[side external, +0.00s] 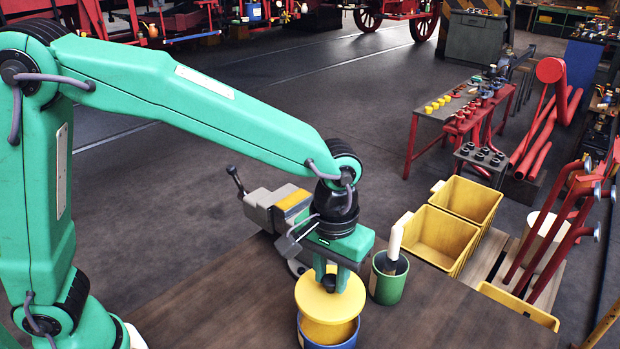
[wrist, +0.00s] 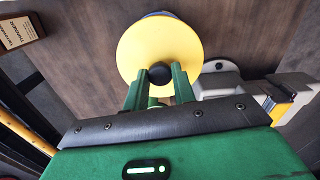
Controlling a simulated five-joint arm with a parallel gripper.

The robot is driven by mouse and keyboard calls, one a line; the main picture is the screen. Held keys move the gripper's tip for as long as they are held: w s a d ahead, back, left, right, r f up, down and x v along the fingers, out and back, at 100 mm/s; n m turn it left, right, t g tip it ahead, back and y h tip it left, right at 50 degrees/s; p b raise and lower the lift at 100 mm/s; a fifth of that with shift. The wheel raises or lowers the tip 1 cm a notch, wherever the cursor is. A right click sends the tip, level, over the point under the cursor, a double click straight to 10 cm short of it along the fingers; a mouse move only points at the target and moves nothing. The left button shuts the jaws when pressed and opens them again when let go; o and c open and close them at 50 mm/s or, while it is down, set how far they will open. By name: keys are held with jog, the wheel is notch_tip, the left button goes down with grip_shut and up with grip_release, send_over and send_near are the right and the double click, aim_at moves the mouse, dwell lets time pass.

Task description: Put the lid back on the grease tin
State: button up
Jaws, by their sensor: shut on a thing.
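The yellow round lid (side external: 312,305) has a dark knob on top; it also shows in the wrist view (wrist: 135,50). My gripper (side external: 329,284) is shut on the knob (wrist: 160,74), with a finger on either side. The blue grease tin (side external: 304,335) stands on the bench under the lid, partly cut off by the bottom edge of the side view. Yellow shows inside its rim below the lid, so the lid appears raised above the tin. In the wrist view the lid hides nearly all of the tin; only a thin blue edge (wrist: 158,14) shows past it.
A green cup (side external: 388,288) holding a pale-handled tool stands close to the right of the tin. A grey vise (side external: 270,207) is behind my gripper. Yellow bins (side external: 440,240) are at the right. The wooden bench (side external: 220,300) is clear left of the tin.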

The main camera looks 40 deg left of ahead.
aim_at(330, 290)
jog(key=shift+f, duration=0.2)
jog(key=shift+f, duration=3)
jog(key=shift+f, duration=0.15)
dwell(0.4)
jog(key=o, duration=1.5)
jog(key=shift+o, duration=0.2)
jog(key=shift+r, duration=3.5)
